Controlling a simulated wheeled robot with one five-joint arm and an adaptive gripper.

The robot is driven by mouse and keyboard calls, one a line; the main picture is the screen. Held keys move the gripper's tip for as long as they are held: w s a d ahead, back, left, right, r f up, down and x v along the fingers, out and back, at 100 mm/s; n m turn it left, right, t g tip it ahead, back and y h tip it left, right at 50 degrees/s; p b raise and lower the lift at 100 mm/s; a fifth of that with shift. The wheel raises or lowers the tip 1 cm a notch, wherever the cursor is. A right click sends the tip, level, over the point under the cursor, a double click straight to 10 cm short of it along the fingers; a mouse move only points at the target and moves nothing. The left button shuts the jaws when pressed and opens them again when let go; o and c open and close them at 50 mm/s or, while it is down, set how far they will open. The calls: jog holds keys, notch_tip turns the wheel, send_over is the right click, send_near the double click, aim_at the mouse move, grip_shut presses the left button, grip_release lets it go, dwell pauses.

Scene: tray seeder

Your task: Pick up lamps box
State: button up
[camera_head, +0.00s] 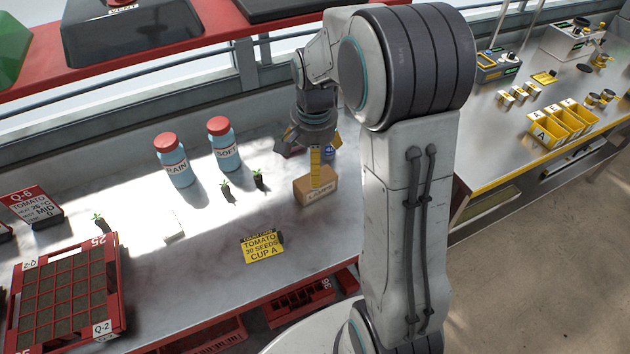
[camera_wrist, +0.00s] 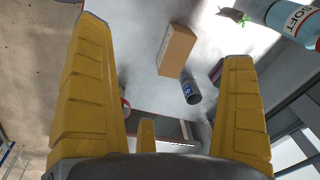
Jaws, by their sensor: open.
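The lamps box (camera_head: 316,191) is a small brown cardboard box with dark lettering on its front. It lies on the pale marble bench, just left of my upright arm in the head view. My gripper (camera_head: 316,165) hangs above it, and a yellow finger overlaps the box in that view. In the wrist view the box (camera_wrist: 177,50) lies beyond the fingertips, between the two side fingers and apart from them. My gripper (camera_wrist: 160,80) is open with nothing between its yellow fingers.
A dark blue-labelled can (camera_wrist: 190,91) stands close to the box. Bottles marked RAIN (camera_head: 176,165) and SOFT (camera_head: 224,148) stand behind left, with seedlings (camera_head: 259,180) nearby. A yellow tomato card (camera_head: 262,246) lies in front. A red-framed seed tray (camera_head: 118,290) is at left.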

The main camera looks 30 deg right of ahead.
jog(key=w+d+f+m, duration=0.1)
jog(key=w+f+m, duration=0.1)
jog(key=f, duration=0.2)
jog(key=w+d+f+m+g+p, duration=0.1)
jog(key=w+d+f+m, duration=0.1)
jog(key=w+f, duration=0.1)
jog(key=w+d+f+m+p, duration=0.1)
jog(key=w+d+f+m, duration=0.1)
jog(key=f, duration=0.2)
jog(key=shift+w+d+f, duration=0.15)
jog(key=shift+w+f, duration=0.1)
jog(key=shift+f, duration=0.15)
notch_tip(320, 180, down, 2)
jog(key=shift+w+d+f+m+p, duration=0.15)
jog(key=shift+m+p, duration=0.15)
jog(key=shift+p, duration=0.15)
jog(key=shift+f+p, duration=1)
jog(key=shift+f, duration=1.95)
jog(key=c, duration=1.2)
